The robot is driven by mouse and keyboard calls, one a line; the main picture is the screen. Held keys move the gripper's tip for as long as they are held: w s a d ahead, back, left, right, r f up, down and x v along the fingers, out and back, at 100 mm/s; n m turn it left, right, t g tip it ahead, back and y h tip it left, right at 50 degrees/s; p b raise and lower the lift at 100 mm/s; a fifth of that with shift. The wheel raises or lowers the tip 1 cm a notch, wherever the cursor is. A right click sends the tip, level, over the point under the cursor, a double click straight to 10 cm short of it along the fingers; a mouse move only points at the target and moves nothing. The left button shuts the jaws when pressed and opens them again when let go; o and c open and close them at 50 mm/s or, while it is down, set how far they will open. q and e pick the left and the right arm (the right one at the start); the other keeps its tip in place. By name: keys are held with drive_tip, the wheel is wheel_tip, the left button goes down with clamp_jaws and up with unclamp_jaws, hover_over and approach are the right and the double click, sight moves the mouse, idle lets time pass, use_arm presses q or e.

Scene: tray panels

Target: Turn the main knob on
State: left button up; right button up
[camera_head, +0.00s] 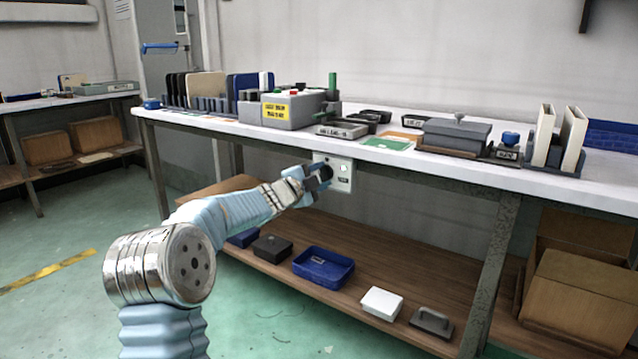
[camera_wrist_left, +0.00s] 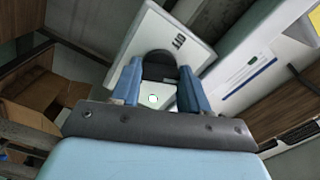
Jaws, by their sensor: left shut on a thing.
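The main knob (camera_head: 326,173) is dark and sits on a small white panel (camera_head: 343,176) under the front edge of the workbench. My left gripper (camera_head: 318,178) is at the panel, shut on the knob. In the left wrist view, the blue fingers of the left gripper (camera_wrist_left: 160,85) stand on both sides of the dark knob (camera_wrist_left: 158,62), with the white panel (camera_wrist_left: 196,52) behind. The fingers hide part of the knob, and its exact angle cannot be told. My right gripper is not in view.
The workbench top (camera_head: 300,134) above holds a grey box with a yellow label (camera_head: 290,109), racks and a grey lidded case (camera_head: 455,135). The lower wooden shelf holds a blue tray (camera_head: 322,267) and a white box (camera_head: 381,303). Cardboard boxes (camera_head: 585,300) stand at right.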

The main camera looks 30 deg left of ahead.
use_arm(q)
drive_tip(key=shift+f+m+b, duration=0.15)
drive_tip(key=shift+m+b, duration=0.8)
drive_tip(key=shift+m, duration=1.35)
drive_tip(key=o, duration=1.1)
drive_tip(key=shift+c, duration=0.2)
drive_tip(key=shift+s, duration=0.3)
drive_tip(key=s+a, duration=0.1)
drive_tip(key=s, duration=1.2)
drive_tip(key=shift+b, duration=0.3)
drive_tip(key=shift+s, duration=0.1)
